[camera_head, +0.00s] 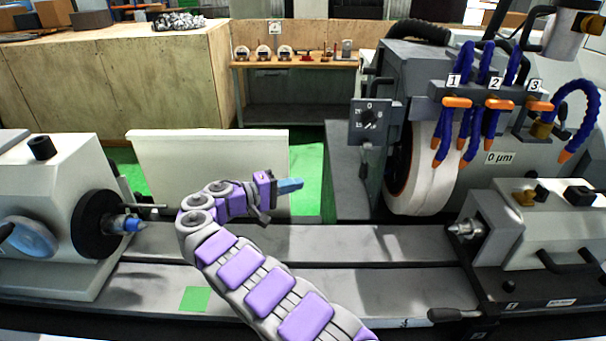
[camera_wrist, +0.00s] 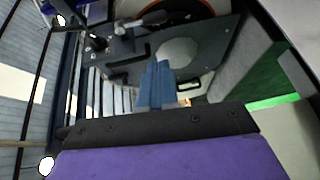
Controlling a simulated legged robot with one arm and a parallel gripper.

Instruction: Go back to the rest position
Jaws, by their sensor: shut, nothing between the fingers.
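My gripper (camera_head: 291,185) is at the end of my purple and grey arm, above the grinder bed in the middle of the head view. Its blue fingers point right, toward the grinding wheel. In the wrist view the blue fingers (camera_wrist: 157,84) are together with nothing between them. The gripper is apart from the machine parts around it. The grinding wheel (camera_head: 424,165) stands to its right, with the grey panel with a dial (camera_head: 370,120) at the wheel's left edge.
The workhead (camera_head: 95,225) is at the left and the tailstock (camera_head: 487,230) at the right of the bed. Blue coolant hoses (camera_head: 467,105) hang over the wheel. A white panel (camera_head: 205,170) stands behind my arm. A green square (camera_head: 195,299) lies on the bed. A shelf with gauges (camera_head: 295,64) is farther back.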

